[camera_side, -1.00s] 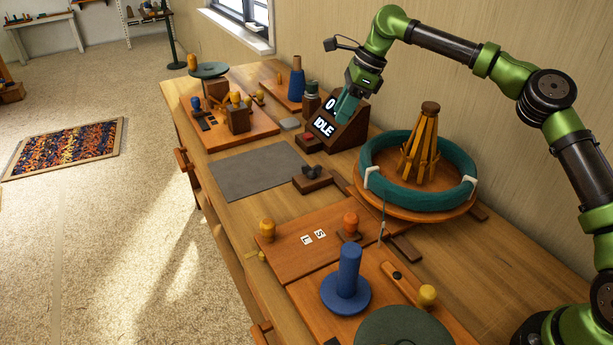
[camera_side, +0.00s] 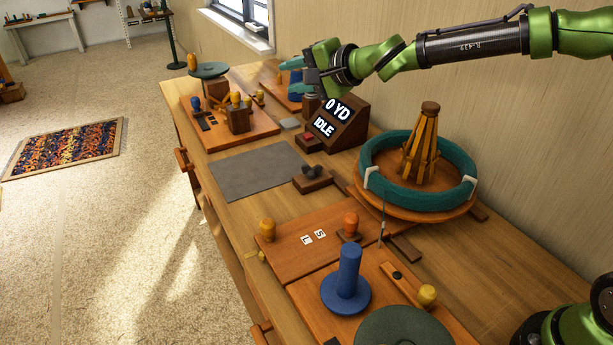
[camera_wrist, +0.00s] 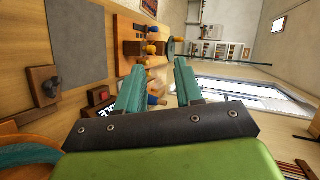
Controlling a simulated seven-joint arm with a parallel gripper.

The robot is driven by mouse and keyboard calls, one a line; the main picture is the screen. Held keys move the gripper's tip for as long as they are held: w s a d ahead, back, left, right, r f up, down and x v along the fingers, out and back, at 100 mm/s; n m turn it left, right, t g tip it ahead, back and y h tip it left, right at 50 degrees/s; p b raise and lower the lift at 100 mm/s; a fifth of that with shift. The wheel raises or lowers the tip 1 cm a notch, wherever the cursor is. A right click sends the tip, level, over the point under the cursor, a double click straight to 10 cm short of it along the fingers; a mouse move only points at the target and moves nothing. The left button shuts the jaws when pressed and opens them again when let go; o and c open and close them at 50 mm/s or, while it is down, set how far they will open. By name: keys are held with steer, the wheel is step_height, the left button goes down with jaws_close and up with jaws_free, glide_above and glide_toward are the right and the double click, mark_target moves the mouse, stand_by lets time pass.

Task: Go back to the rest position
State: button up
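My gripper (camera_side: 291,71) is raised over the far part of the bench, above and to the left of the display box (camera_side: 338,122), which reads "0 YD" and "IDLE". In the wrist view its two teal fingers (camera_wrist: 160,80) stand apart with nothing between them. In the side view the gripper points left, level with the bottom of the window, and partly hides a blue cone (camera_side: 295,87) behind it. My arm stretches across the top of the picture, clear of the bench.
A teal ring (camera_side: 377,187) lies around a wooden cone of slats (camera_side: 421,145) on a round base. A blue spool post (camera_side: 347,275) stands on the near board. A grey mat (camera_side: 255,170) lies bare mid-bench. A board with several pegs (camera_side: 225,132) sits at the far end.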

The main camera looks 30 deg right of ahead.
steer(key=s+d+f+n+g, duration=0.1)
steer(key=s+f+n+g, duration=0.1)
steer(key=s+n, duration=0.35)
steer(key=s+d+f+n+g, duration=0.1)
steer(key=s+f+n+g, duration=0.1)
steer(key=s, duration=0.7)
steer(key=s+d+f+g+h, duration=0.1)
steer(key=s+d+h, duration=0.1)
steer(key=s+d, duration=0.65)
steer(key=s+d+f+g+h, duration=0.1)
steer(key=s+d, duration=0.4)
steer(key=s, duration=0.7)
steer(key=m+g+y, duration=0.2)
steer(key=m+g, duration=0.3)
steer(key=m, duration=1.4)
glide_above(313, 166)
steer(key=s+d, duration=0.3)
steer(key=d, duration=0.3)
step_height(313, 166, down, 5)
steer(key=shift+t, duration=0.3)
steer(key=x, duration=1.6)
steer(key=shift+s+f, duration=0.15)
steer(key=shift+s, duration=0.05)
